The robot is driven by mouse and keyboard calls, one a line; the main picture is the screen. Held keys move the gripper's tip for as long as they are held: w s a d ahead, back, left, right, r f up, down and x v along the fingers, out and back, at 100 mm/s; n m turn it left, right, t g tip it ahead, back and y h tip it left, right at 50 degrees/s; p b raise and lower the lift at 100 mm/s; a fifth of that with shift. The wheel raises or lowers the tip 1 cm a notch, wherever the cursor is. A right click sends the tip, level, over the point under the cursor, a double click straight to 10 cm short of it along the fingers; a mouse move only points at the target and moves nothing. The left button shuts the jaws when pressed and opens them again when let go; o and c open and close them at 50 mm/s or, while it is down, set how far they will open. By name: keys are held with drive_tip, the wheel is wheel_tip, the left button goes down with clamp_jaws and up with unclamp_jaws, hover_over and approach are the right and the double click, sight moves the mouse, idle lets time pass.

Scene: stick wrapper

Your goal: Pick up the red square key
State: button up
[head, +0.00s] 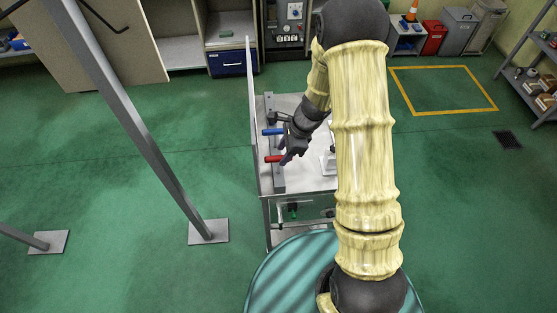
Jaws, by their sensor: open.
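The red key (273,159) sticks out to the left from a grey bar on the small table; its shape is too small to tell. My gripper (286,158) is at the right end of the red key, pointing down and left, with its jaws open. From this view I cannot tell whether the fingers touch the key or are just above it. The gripper partly covers the key's right end.
A blue key (272,132) sits on the same bar (278,183), just behind the red one. A thin upright panel (252,120) stands along the table's left edge. A white object (328,160) lies right of the gripper, partly hidden by my arm. Grey posts stand on the left.

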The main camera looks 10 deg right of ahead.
sight(279, 157)
drive_tip(key=shift+p+x, duration=0.75)
drive_tip(key=shift+x, duration=1.7)
drive_tip(key=shift+w+a, duration=0.1)
drive_tip(key=shift+a, duration=0.05)
clamp_jaws()
